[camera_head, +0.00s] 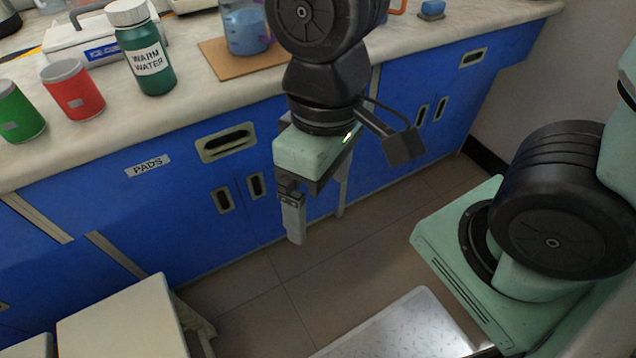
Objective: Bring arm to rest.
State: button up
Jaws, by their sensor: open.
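My gripper (318,225) hangs in the middle of the view with its fingers pointing down. Its two fingers are apart and nothing is between them. It is in front of the blue cabinet fronts (290,165), below the level of the counter top. The arm above it is black and partly cut off by the top edge of the picture. I cannot tell the exact gap between the gripper and the cabinet.
The counter (200,100) holds a green bottle (150,62) labelled WARM WATER, a red cup (73,90), a green cup (18,112) and a beaker (246,30) on a brown board (212,58). A cream-coloured box-like surface (122,325) stands lower left. Tiled floor (275,295) lies open below.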

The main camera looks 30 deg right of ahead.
jog(key=shift+w+a+r+n+t, duration=0.15)
jog(key=shift+n+t, duration=0.25)
jog(key=shift+n, duration=0.4)
notch_tip(320, 180, up, 23)
jog(key=p, duration=2.2)
jog(key=shift+p, duration=0.4)
